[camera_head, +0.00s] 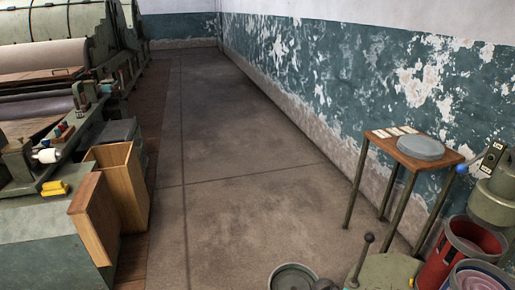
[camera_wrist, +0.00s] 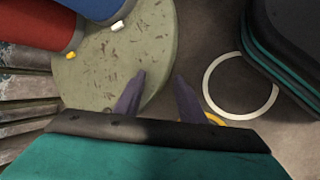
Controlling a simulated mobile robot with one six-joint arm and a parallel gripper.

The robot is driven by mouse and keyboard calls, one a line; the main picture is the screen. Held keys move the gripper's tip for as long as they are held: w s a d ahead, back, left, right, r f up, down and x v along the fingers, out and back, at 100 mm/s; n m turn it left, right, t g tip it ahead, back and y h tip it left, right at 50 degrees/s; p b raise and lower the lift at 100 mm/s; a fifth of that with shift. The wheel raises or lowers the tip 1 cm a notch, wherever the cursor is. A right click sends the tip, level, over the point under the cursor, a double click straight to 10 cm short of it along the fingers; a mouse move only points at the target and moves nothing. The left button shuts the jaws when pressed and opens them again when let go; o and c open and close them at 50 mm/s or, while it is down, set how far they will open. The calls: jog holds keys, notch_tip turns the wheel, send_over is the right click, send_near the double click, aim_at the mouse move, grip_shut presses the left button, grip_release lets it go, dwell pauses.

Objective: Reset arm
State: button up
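My gripper (camera_wrist: 160,76) shows in the wrist view with two dark purple fingers apart and nothing visible between them. It is open. Behind the fingers lies a worn green round plate (camera_wrist: 105,65); I cannot tell the gap between them. I cannot make out my gripper in the head view.
Red (camera_wrist: 35,22) and blue (camera_wrist: 95,8) cylinders, a pale ring (camera_wrist: 205,85) and a dark teal-edged object (camera_wrist: 285,45) surround the gripper. The head view shows a red bucket (camera_head: 440,268), a small table (camera_head: 390,149), a wooden bin (camera_head: 128,185) and clear floor (camera_head: 235,140).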

jog(key=s+a+f+m+g+y+p, duration=0.1)
jog(key=s+a+m+g+y+p, duration=0.3)
jog(key=s+a, duration=1.2)
jog(key=a+m+y+p, duration=0.2)
jog(key=a+p, duration=0.1)
jog(key=shift+a+f+y, duration=0.25)
jog(key=shift+a+y, duration=0.05)
jog(key=shift+a, duration=0.05)
jog(key=shift+s+d, duration=0.1)
jog(key=shift+d, duration=0.05)
